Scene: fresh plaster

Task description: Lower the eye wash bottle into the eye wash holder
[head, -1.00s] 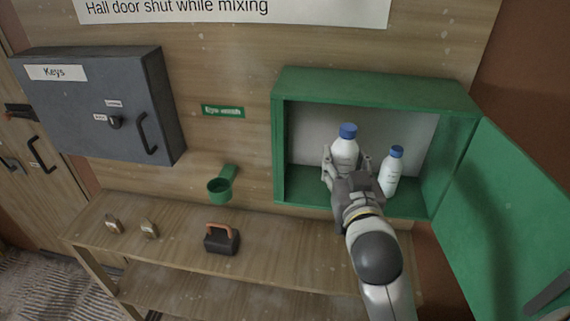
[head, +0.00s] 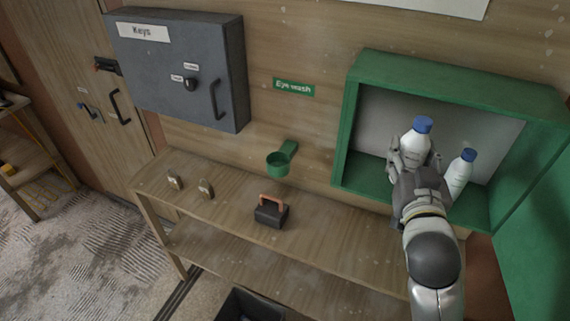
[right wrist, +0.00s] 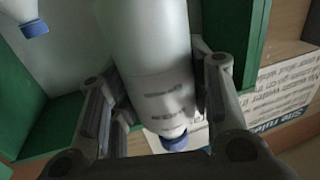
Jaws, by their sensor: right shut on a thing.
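A white eye wash bottle (head: 414,149) with a blue cap stands inside the open green cabinet (head: 343,150). My right gripper (head: 412,166) is shut on this bottle, and it also shows between the fingers in the right wrist view (right wrist: 150,60). A second white bottle (head: 458,176) with a blue cap stands just to the right in the cabinet. The green eye wash holder (head: 279,163), a ring-like cup on a bracket, is on the wall left of the cabinet, under the "Eye wash" sign (head: 293,87). It looks empty. My left gripper is not in view.
A grey key box (head: 180,75) hangs on the wall at left. Below the holder, a wooden shelf (head: 325,230) carries two padlocks (head: 205,188) and a dark box with an orange handle (head: 271,212). The cabinet door (head: 540,240) hangs open at right. A dark bin (head: 245,305) is below.

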